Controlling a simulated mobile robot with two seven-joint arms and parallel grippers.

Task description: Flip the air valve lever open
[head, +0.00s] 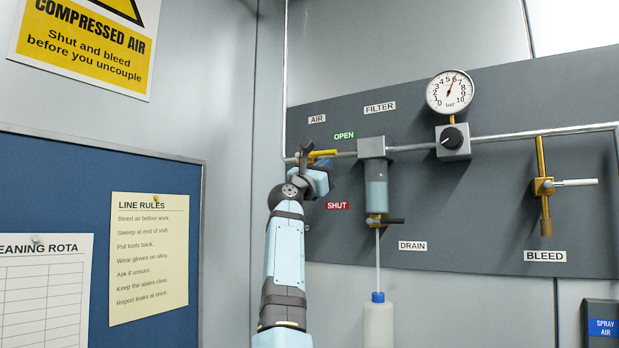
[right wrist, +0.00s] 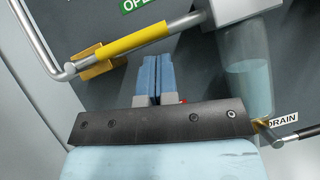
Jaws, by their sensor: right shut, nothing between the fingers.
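The air valve's yellow lever (head: 322,153) lies nearly level, in line with the pipe, beside the green OPEN label (head: 344,135). The red SHUT label (head: 338,205) is well below it. In the right wrist view the yellow lever (right wrist: 135,40) runs from the brass valve body (right wrist: 97,62) up to the right. My right gripper (right wrist: 157,58) is shut and empty, its blue fingertips just below the lever's sleeve; whether they touch it I cannot tell. In the head view my right wrist partly covers the valve. My left gripper is out of view.
The filter (head: 376,185) with its small drain valve stands right of the lever, above a bottle (head: 378,322). A pressure gauge (head: 450,92), regulator knob (head: 452,138) and bleed valve (head: 545,186) are farther right. A blue notice board (head: 100,165) is at the left.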

